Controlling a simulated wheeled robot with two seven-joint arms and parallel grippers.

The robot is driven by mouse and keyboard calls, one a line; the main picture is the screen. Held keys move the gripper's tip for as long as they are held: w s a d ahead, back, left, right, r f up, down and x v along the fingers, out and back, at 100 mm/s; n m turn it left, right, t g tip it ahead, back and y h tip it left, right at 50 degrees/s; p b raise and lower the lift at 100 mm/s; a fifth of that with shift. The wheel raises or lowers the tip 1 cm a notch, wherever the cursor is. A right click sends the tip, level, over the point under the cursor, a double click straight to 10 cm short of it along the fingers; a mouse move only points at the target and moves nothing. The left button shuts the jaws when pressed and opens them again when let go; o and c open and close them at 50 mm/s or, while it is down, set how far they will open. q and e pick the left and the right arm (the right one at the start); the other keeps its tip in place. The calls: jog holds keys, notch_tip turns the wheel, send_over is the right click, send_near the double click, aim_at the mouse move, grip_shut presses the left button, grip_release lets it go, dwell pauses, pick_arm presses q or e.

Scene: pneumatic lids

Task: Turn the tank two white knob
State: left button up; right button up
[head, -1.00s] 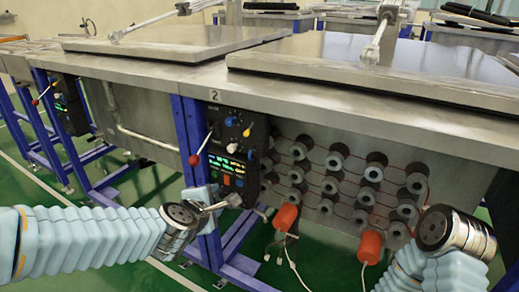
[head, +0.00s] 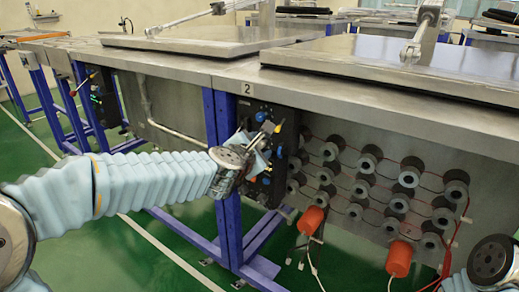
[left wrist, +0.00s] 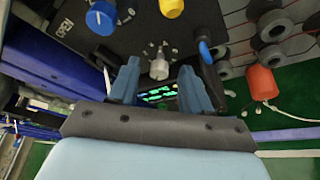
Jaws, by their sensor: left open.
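The tank two control panel (head: 262,112) is black and hangs under the tank edge beside the "2" label. A small white knob (left wrist: 159,68) shows in the left wrist view, between and just beyond the fingertips of my left gripper (left wrist: 158,72). My left gripper (head: 258,142) is open and in front of the panel in the head view, hiding much of it. I cannot tell whether its fingers touch the knob. My right gripper is out of view; only part of my right arm shows at the lower right.
In the left wrist view, a blue knob (left wrist: 102,17), a yellow knob (left wrist: 171,8) and a blue lever (left wrist: 204,50) surround the white knob. The green display (left wrist: 160,92) lies below it. Grey cylinders and an orange float (head: 311,220) are right of the panel.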

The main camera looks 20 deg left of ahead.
pick_arm(q)
jog(key=shift+w+f, duration=0.15)
jog(key=shift+w, duration=0.45)
grip_shut()
jog(key=shift+f, duration=0.1)
